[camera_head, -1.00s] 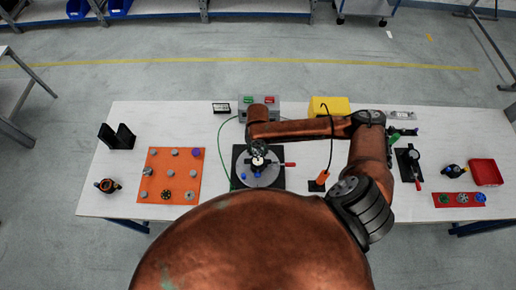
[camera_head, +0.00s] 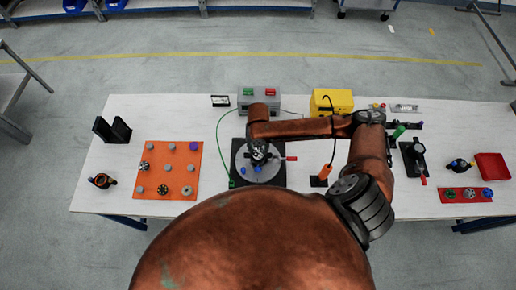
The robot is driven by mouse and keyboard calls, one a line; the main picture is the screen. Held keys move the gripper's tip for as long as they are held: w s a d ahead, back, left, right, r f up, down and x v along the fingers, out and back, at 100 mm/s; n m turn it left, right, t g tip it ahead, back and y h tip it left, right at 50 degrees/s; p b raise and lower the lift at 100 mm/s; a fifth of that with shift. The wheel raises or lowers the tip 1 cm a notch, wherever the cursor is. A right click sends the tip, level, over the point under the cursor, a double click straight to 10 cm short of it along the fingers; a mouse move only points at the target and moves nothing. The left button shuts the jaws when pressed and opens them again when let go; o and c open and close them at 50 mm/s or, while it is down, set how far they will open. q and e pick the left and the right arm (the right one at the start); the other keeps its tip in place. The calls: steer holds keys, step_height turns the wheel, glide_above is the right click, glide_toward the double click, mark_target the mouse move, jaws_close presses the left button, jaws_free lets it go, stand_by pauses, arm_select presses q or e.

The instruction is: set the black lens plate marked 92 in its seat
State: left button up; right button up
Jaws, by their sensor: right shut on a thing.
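A round grey disc (camera_head: 243,166) lies on a black square base (camera_head: 237,180) at the middle of the table. It carries small blue parts (camera_head: 257,169) and a red-handled clamp (camera_head: 290,158) at its right side. My right gripper (camera_head: 259,157) reaches in from the right and points down over the middle of the disc. It is shut on a small dark piece, taken as the black lens plate; the gripper mostly hides it and no mark 92 is readable. The seat under the gripper is hidden, and contact cannot be told. My left gripper is not in view.
An orange board (camera_head: 151,180) with several knobs lies at the left. A grey box (camera_head: 260,98) with green and red tops and a yellow box (camera_head: 331,101) stand behind. A red tray (camera_head: 491,167) is at the far right. A green cable runs left of the base.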

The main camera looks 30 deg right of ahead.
steer(key=shift+f+p, duration=0.35)
steer(key=shift+p, duration=0.2)
stand_by(1.2)
steer(key=o, duration=0.6)
steer(key=shift+o, duration=0.4)
steer(key=o, duration=0.5)
step_height(320, 180, up, 12)
stand_by(0.3)
